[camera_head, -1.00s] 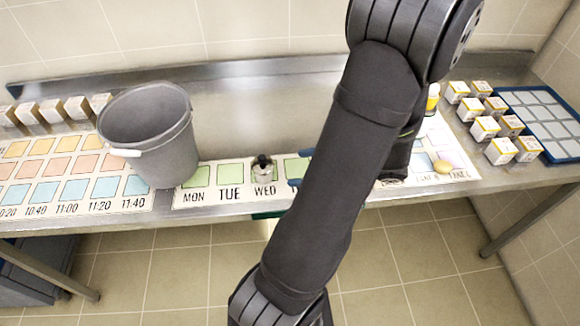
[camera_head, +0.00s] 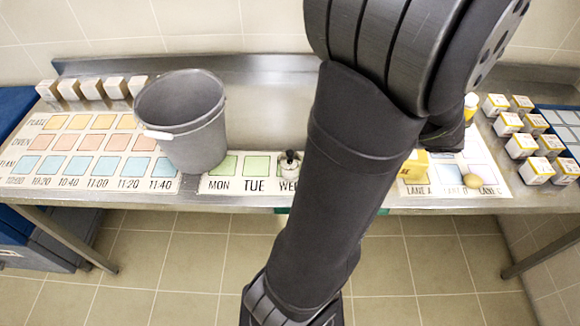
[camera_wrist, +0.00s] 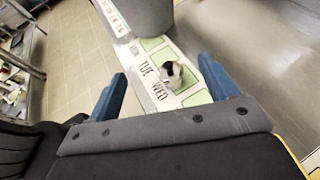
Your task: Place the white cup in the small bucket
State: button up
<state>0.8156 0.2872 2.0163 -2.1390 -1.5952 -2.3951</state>
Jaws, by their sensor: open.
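A small white cup-like thing (camera_head: 290,166) with a black upper part stands on the green WED square; I take it to be the white cup. It also shows in the wrist view (camera_wrist: 175,76), beyond and between my fingertips. The small bucket (camera_head: 190,138) is grey with a white handle grip and stands left of the cup. Its lower side shows at the top of the wrist view (camera_wrist: 150,14). My gripper (camera_wrist: 162,88) is open and empty, its two blue fingers spread short of the cup.
A printed chart (camera_head: 98,150) lies left of the bucket, with several white boxes (camera_head: 92,88) behind it. Bare steel counter lies behind the bucket.

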notch_tip(320, 180, up, 5)
jog(key=w+d+r+m+t+h, duration=0.3)
jog(key=w+d+m+t+h, duration=0.15)
jog(key=w+m, duration=0.35)
jog(key=w+d+r+m+t+h, duration=0.2)
jog(key=w+d+m+t+h, duration=0.3)
jog(key=m, duration=0.4)
jog(key=w+d+r+m+g+h, duration=0.1)
jog(key=d+m+h, duration=0.4)
jog(key=m, duration=0.7)
jog(key=w+d+r+m+g+h, duration=0.1)
jog(key=d+m+h, duration=0.35)
jog(key=m, duration=0.85)
jog(key=m+g+y, duration=1.1)
jog(key=m, duration=1.9)
send_over(290, 164)
jog(key=d, duration=0.6)
notch_tip(290, 164, down, 12)
jog(key=x, duration=1.1)
jog(key=shift+s+d+f, duration=0.1)
jog(key=shift+s+f, duration=0.1)
jog(key=shift+f, duration=0.3)
jog(key=shift+x, duration=2.9)
